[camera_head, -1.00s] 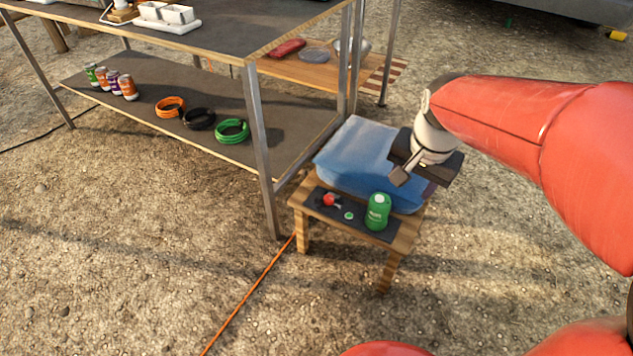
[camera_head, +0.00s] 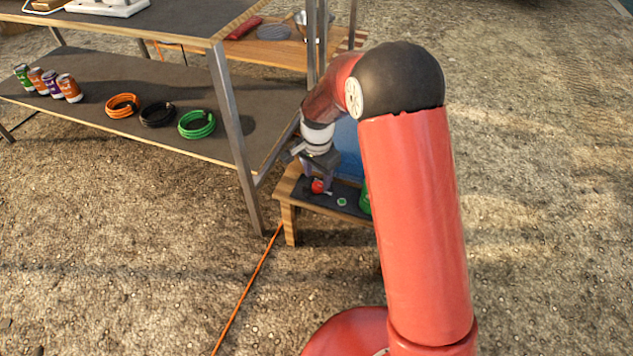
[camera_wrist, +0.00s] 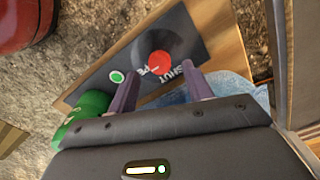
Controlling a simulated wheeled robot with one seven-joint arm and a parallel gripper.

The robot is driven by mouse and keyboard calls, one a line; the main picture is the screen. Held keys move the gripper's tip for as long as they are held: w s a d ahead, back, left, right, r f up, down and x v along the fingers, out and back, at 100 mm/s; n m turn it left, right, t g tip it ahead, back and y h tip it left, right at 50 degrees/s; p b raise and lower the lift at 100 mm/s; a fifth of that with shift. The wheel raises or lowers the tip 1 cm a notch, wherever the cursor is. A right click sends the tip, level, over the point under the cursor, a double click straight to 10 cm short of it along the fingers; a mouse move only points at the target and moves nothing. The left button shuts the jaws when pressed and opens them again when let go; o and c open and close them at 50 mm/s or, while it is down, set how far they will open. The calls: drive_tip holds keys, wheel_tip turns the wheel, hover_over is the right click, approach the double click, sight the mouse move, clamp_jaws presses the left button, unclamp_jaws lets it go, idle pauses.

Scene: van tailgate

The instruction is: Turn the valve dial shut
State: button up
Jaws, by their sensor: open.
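The red valve dial (camera_head: 317,186) sits on a dark panel (camera_head: 350,208) on a small wooden stool. In the wrist view the dial (camera_wrist: 159,63) is a round red knob, with white lettering beside it, "SHUT" readable and another word partly hidden. A small green disc (camera_wrist: 117,77) lies on the same panel. My gripper (camera_head: 317,180) is just above the dial in the head view. In the wrist view its two purple fingers (camera_wrist: 163,85) are spread apart and empty, and the dial shows beyond and between their tips. I cannot tell whether they touch it.
A green canister (camera_wrist: 87,108) stands at the panel's end; my arm mostly hides it in the head view. A blue cushion-like object (camera_head: 349,150) is behind. A metal-legged shelf (camera_head: 238,150) with cans and coiled hoses stands close on the left.

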sight(318, 187)
drive_tip(key=shift+f, duration=1.4)
drive_tip(key=c, duration=1)
drive_tip(key=shift+o, duration=0.2)
